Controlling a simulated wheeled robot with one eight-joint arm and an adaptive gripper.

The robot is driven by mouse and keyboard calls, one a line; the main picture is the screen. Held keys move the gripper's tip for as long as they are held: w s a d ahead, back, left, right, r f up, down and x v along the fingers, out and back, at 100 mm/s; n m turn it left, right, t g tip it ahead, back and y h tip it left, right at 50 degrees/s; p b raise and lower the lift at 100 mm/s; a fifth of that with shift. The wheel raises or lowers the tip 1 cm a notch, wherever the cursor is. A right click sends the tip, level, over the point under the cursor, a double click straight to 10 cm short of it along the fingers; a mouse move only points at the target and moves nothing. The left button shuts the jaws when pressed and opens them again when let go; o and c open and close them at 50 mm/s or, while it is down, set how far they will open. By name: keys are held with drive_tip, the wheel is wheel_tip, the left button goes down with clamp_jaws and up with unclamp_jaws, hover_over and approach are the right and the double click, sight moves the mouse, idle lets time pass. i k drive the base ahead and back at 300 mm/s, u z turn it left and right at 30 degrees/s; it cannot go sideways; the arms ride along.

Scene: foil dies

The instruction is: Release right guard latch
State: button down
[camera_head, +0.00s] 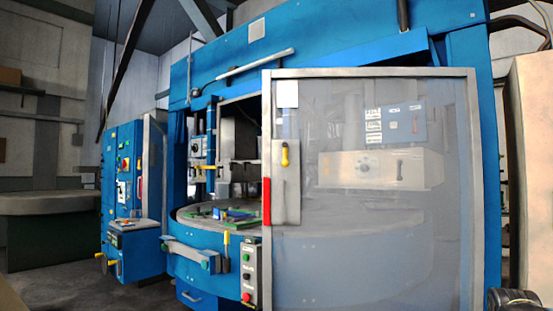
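A large see-through guard panel (370,235) in a grey frame covers the right part of the blue machine. A grey plate (286,205) sits on its left edge, with a small yellow latch handle (284,155) standing about upright near the plate's top. A red upright bar (267,202) lies along the plate's left side. I cannot tell from this view whether the latch is engaged. My gripper is not in view.
The machine's left part is open, showing a round table (190,213) with green and blue pieces. A button box (249,272) hangs left of the panel. A blue control cabinet (123,180) stands left. A dark rounded part shows at bottom right; I cannot tell what it is.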

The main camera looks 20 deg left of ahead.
sight(285, 164)
drive_tip(key=k, duration=0.8)
drive_tip(key=u, duration=0.75)
drive_tip(key=i, duration=0.95)
drive_tip(key=u, duration=0.05)
